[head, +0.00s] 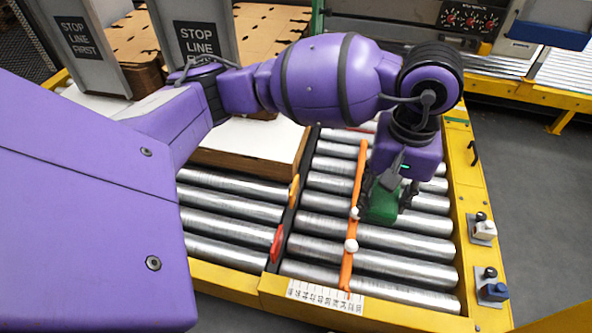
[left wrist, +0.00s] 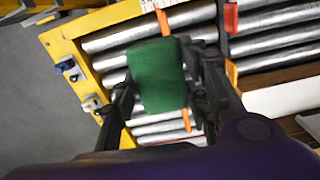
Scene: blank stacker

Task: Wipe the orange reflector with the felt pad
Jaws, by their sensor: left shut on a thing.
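The felt pad is a green block (head: 382,204), and my left gripper (head: 378,208) is shut on it. It hangs over the rollers just right of the long orange bar; I cannot tell how high. In the left wrist view the green pad (left wrist: 157,75) sits between the dark fingers (left wrist: 163,80). The orange reflector (head: 294,188) is a small piece on the dark divider, left of the gripper and apart from the pad. It also shows in the left wrist view (left wrist: 231,73), right of the fingers. My right gripper is out of view.
A red reflector (head: 277,244) is on the same divider, nearer the front. An orange bar (head: 348,262) with white knobs crosses the rollers (head: 405,243). A cardboard stack (head: 248,143) with a white top stands left of the divider. Yellow rails (head: 466,185) carry switches.

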